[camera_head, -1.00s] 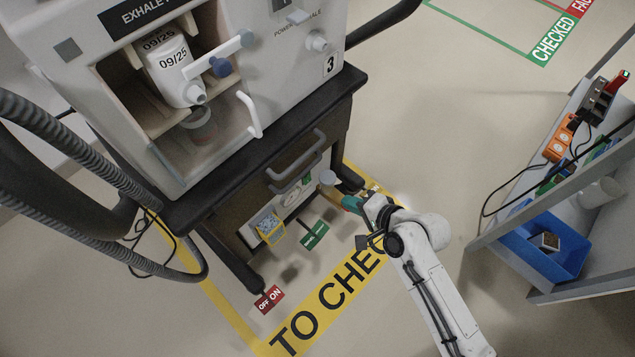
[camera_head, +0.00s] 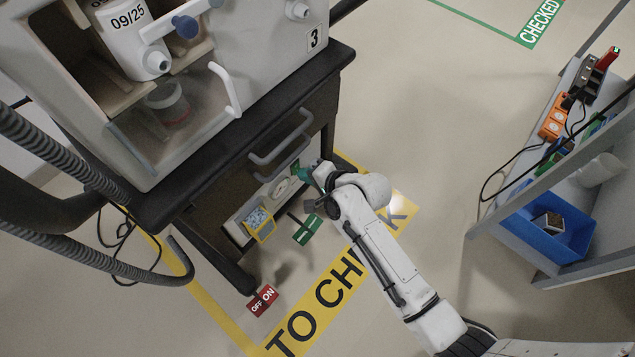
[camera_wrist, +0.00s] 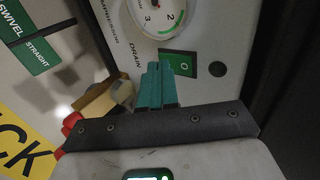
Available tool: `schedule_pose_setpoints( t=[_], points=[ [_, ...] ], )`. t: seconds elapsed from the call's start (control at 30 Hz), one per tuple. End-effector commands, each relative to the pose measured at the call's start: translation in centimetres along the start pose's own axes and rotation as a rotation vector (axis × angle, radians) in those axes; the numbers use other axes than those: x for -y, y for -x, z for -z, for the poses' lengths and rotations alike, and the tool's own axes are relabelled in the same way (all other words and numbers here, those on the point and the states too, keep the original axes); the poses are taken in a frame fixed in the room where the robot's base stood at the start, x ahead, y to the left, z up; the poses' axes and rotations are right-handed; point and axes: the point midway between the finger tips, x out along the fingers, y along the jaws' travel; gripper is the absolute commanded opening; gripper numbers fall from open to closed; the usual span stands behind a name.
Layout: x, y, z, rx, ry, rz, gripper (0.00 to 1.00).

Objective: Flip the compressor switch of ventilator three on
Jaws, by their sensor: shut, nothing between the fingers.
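Ventilator three (camera_head: 262,52), marked with a 3, stands on a dark cart. The compressor panel (camera_head: 272,196) is low under the cart's drawer handles. In the wrist view the panel shows a round gauge (camera_wrist: 157,12), the words COMPRESSOR and DRAIN, and a green switch (camera_wrist: 184,63) with a 0 visible on it. My gripper (camera_wrist: 155,68) has teal fingers, shut and empty, at the left part of the switch and partly covering it. I cannot tell whether they touch it. In the head view my gripper (camera_head: 304,174) is at the panel's right end.
A yellow-framed filter (camera_head: 258,223) is left on the panel. A green tag (camera_head: 307,229) and a red OFF ON tag (camera_head: 262,301) are near the cart's foot. Grey hoses (camera_head: 60,150) hang at left. A shelf with a blue bin (camera_head: 548,246) stands at right; floor between is clear.

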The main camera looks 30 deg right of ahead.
Motion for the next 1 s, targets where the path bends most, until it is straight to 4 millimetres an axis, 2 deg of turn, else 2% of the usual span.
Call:
schedule_pose_setpoints(
  t=[0.53,1.0],
  points=[
    [0.13,-0.73,0.02,0.001,0.000,0.033,0.00],
    [0.97,-0.14,0.00,0.001,0.001,0.031,0.00]
  ],
)
